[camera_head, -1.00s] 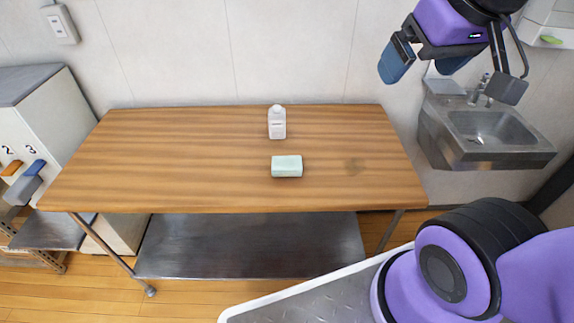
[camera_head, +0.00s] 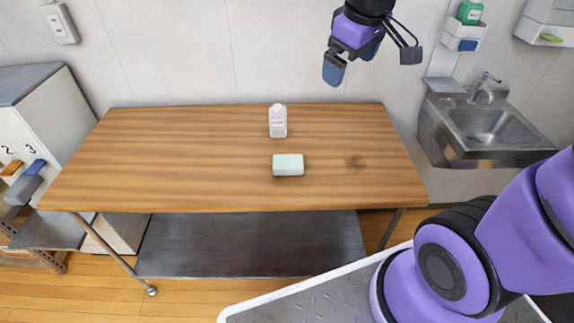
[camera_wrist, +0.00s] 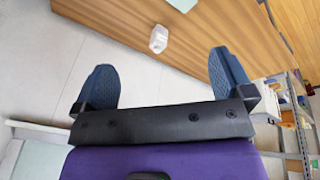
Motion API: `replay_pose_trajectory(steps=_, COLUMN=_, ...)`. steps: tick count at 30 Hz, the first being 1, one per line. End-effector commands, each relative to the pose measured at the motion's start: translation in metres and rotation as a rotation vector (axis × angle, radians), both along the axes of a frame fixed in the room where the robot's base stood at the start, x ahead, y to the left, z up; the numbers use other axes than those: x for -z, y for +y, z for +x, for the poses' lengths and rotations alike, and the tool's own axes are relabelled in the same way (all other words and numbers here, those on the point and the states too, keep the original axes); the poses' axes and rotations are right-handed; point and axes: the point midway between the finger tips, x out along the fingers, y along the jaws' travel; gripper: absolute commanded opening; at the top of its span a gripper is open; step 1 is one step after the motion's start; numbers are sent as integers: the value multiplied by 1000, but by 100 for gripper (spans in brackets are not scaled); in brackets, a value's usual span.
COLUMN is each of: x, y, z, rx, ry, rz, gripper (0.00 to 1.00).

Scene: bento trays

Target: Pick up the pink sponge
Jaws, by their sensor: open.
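No pink sponge shows in these views. A pale mint-green sponge-like block (camera_head: 288,165) lies on the wooden table (camera_head: 190,165), right of its middle. Part of a pale mint thing, likely the same block, shows at the top edge of the wrist view (camera_wrist: 183,4). My gripper (camera_head: 351,64) is in the air near the back wall, up and to the right of the block. It is open and empty, with its two blue fingers spread apart in the wrist view (camera_wrist: 162,68).
A white bottle (camera_head: 278,122) stands just behind the block and also shows in the wrist view (camera_wrist: 159,39). A metal sink (camera_head: 490,127) is to the right. The table's left half is clear.

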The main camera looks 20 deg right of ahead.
Motion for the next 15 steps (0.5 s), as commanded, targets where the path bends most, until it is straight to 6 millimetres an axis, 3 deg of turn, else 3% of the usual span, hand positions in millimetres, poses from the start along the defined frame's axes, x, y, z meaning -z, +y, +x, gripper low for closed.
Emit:
replay_pose_trajectory(steps=6, x=48, y=10, z=49, rx=-173, ry=81, rz=-47, gripper=99)
replay_pose_trajectory(steps=15, x=127, y=26, z=102, rx=-419, ry=175, rz=-80, gripper=99)
